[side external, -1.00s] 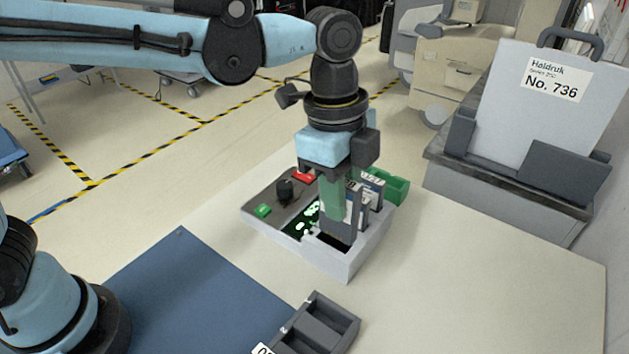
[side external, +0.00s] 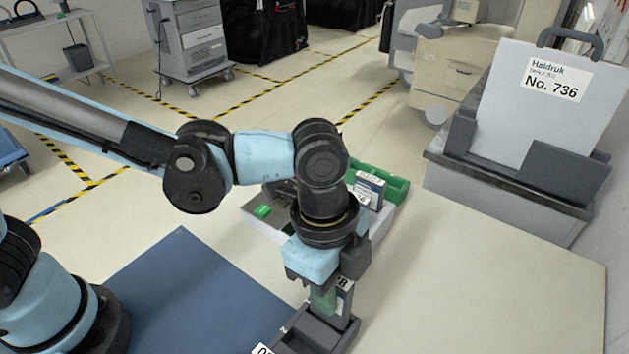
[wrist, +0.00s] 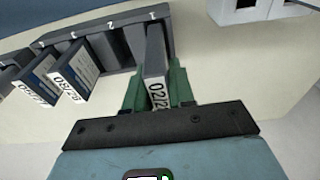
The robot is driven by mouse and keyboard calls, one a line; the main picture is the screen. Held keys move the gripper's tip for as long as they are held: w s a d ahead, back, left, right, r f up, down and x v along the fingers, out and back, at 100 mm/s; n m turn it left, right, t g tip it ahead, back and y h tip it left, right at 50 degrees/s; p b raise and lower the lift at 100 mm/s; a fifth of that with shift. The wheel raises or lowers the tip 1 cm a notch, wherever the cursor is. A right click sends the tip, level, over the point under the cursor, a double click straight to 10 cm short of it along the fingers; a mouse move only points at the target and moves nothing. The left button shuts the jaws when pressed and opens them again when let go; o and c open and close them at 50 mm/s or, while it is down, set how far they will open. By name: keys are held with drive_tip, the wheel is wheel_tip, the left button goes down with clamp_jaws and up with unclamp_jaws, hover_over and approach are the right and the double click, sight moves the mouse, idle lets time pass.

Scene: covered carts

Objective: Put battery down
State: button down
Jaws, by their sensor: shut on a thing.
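My gripper (side external: 325,295) has its green fingers shut on a dark battery with a white number label; the battery (wrist: 155,75) is clearest in the wrist view. The gripper (wrist: 155,92) points down over a dark grey slotted rack (wrist: 112,22) with numbered slots. The held battery's far end is at the rack's right end slot in the wrist view; how deep it sits I cannot tell. Two other labelled batteries, one (wrist: 75,72) and another (wrist: 32,82), stand at the rack's left. In the side view my gripper hides much of the rack (side external: 305,338).
Behind my arm stands a light grey device (side external: 262,222) with a green button and a battery (side external: 370,190) at its right. A green holder (side external: 395,185) is beside it. A blue mat (side external: 190,290) lies left. The table's right side (side external: 490,280) is clear.

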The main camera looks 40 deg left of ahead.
drive_tip(key=shift+f, duration=1.55)
drive_tip(key=shift+f, duration=0.1)
drive_tip(key=c, duration=1)
unclamp_jaws()
drive_tip(key=shift+o, duration=0.2)
drive_tip(key=r, duration=0.4)
drive_tip(key=a+r, duration=0.1)
drive_tip(key=r, duration=0.7)
drive_tip(key=shift+a, duration=0.25)
drive_tip(key=w+a+f+n+t, duration=0.1)
drive_tip(key=a+n+t, duration=0.1)
drive_tip(key=a+n, duration=0.4)
drive_tip(key=w+a+f+n+t+y, duration=0.1)
drive_tip(key=a+n+t, duration=0.1)
drive_tip(key=a+n, duration=0.4)
drive_tip(key=w+a+f+n+t, duration=0.1)
drive_tip(key=a+n+t, duration=0.2)
drive_tip(key=a, duration=1.1)
drive_tip(key=n, duration=0.3)
drive_tip(key=shift+w+a+f, duration=0.25)
drive_tip(key=shift+f, duration=0.05)
